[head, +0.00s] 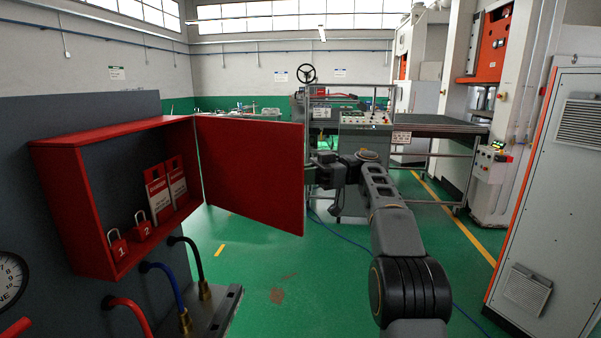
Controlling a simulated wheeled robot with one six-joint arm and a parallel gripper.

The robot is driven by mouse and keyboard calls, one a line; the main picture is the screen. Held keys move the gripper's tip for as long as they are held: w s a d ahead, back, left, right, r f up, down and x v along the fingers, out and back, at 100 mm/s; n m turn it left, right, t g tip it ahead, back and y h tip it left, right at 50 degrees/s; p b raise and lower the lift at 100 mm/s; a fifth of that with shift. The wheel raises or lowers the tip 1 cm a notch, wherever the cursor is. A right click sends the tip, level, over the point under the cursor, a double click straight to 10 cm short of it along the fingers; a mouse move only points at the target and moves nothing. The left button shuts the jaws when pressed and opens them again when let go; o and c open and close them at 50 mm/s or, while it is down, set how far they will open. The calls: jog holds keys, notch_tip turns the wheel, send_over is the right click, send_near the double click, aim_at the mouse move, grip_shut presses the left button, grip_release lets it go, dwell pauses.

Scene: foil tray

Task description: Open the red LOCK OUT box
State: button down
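The red box (119,280) is fixed to a grey panel at the left. Its red door (250,170) stands swung wide open to the right, and no lettering shows on the side facing me. Inside the box are two red padlocks, marked 1 (118,245) and 2 (142,227), and two red-and-white tags (160,192). My gripper (313,168) is at the door's free right edge, about mid-height. Its fingertips are small and partly hidden by the door edge, so I cannot tell whether they grip it.
Red, blue and black hoses (165,285) with brass fittings sit below the box, near a gauge (10,280). A grey cabinet (550,190) stands at the right. A machine table (435,125) is behind my arm. Green floor (270,270) below the door is clear.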

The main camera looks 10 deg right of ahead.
jog(key=c, duration=1.2)
grip_release()
